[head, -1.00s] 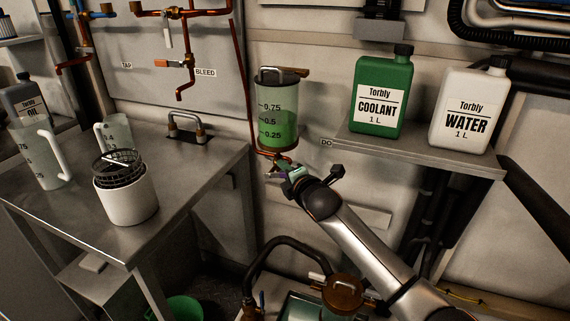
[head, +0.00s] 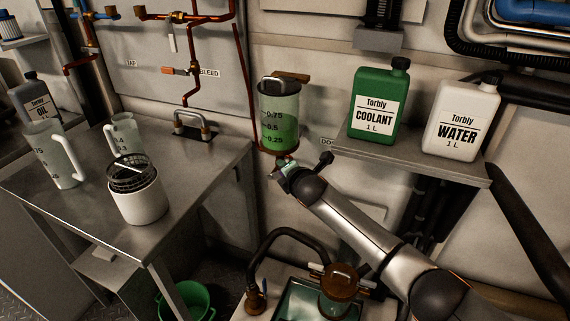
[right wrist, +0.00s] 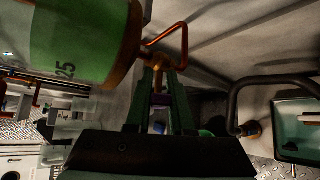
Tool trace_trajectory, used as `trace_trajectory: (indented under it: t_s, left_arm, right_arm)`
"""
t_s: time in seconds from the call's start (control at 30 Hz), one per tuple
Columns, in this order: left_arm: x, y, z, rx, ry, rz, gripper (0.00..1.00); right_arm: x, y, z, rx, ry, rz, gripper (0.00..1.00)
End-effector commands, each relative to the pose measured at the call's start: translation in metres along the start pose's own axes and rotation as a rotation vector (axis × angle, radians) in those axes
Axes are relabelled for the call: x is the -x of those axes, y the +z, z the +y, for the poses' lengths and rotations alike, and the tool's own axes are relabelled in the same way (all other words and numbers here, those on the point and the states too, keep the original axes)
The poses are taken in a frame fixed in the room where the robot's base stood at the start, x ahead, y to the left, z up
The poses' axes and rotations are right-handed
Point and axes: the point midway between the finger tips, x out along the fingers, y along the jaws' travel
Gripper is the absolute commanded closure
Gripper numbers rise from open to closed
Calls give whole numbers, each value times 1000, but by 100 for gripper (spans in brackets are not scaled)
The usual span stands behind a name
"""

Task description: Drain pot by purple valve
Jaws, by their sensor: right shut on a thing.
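The pot (head: 278,112) is a clear upright cylinder with measuring marks and green liquid inside, mounted on the back wall. Its lower part and orange-brown base also show in the right wrist view (right wrist: 85,40). My right gripper (head: 283,168) is just below the pot, at the copper pipework under it. In the right wrist view its two fingers (right wrist: 160,84) are shut on a small purplish part, the purple valve (right wrist: 160,99), which they mostly hide. In the head view the gripper covers the valve. My left gripper is not in view.
A shelf (head: 440,170) right of the pot holds a green coolant jug (head: 378,103) and a white water jug (head: 462,120). A steel table (head: 75,200) at left bears jugs and a white container (head: 138,200). Below are a green bucket (head: 202,297) and a basin (head: 297,300) with a black hose.

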Motion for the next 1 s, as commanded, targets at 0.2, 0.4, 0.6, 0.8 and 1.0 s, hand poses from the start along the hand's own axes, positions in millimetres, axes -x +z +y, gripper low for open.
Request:
trace_trajectory:
  t_s: [0.2, 0.4, 0.6, 0.8, 1.0]
  left_arm:
    - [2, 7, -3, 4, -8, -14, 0]
    - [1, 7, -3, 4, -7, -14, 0]
    - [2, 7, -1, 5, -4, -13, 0]
    - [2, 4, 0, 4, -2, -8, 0]
    - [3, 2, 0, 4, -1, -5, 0]
  right_arm:
    - [0, 1, 1, 5, -4, -2, 100]
    - [0, 1, 1, 5, -4, -2, 100]
    - [0, 1, 1, 4, -3, -1, 59]
    - [0, 0, 0, 4, -4, -1, 49]
    - [1, 0, 0, 4, -4, 0, 49]
